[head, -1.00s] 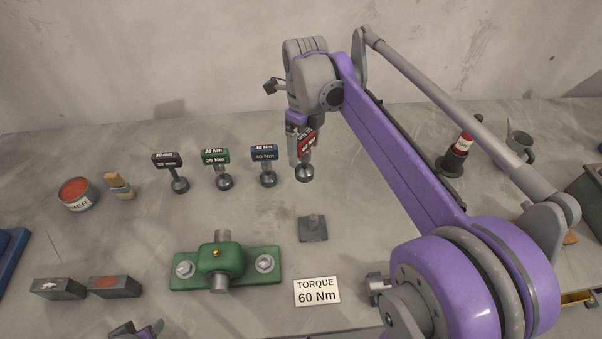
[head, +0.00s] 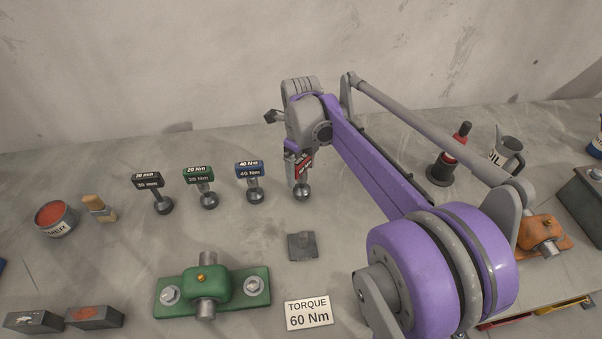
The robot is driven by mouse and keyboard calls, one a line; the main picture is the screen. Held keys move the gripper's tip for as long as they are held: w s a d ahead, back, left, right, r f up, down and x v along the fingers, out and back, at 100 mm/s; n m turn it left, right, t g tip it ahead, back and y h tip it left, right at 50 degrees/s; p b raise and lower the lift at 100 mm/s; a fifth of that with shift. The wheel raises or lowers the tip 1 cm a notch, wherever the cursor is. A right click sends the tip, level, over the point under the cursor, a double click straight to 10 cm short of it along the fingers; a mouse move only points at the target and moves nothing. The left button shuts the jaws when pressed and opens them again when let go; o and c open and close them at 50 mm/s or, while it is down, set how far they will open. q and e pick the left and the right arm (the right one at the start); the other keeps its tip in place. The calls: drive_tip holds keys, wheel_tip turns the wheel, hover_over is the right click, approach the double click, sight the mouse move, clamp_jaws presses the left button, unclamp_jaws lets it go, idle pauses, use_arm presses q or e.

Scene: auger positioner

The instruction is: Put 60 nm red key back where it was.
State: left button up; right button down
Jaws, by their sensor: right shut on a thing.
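The 60 Nm red key (head: 303,166) has a red head with white lettering and a round grey socket at its lower end. My right gripper (head: 299,170) is shut on its head and holds it upright. The socket is at or just above the table, right of the row of keys; I cannot tell whether it touches. The blue 40 Nm key (head: 250,173), the green 20 Nm key (head: 200,180) and the black 30 mm key (head: 151,187) stand in a row to its left. My left gripper is out of view.
A green bearing block (head: 212,288) and a grey square piece (head: 302,246) are in front. A sign (head: 308,313) reads TORQUE 60 Nm. A primer can (head: 55,218) and brush (head: 99,208) are left. An oil can (head: 505,153) and red-topped bottle (head: 460,140) are right.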

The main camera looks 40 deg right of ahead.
drive_tip(key=shift+f, duration=0.85)
drive_tip(key=shift+f, duration=0.15)
unclamp_jaws()
wheel_tip(320, 180, up, 12)
drive_tip(key=shift+r+p, duration=0.2)
drive_tip(key=shift+p, duration=0.2)
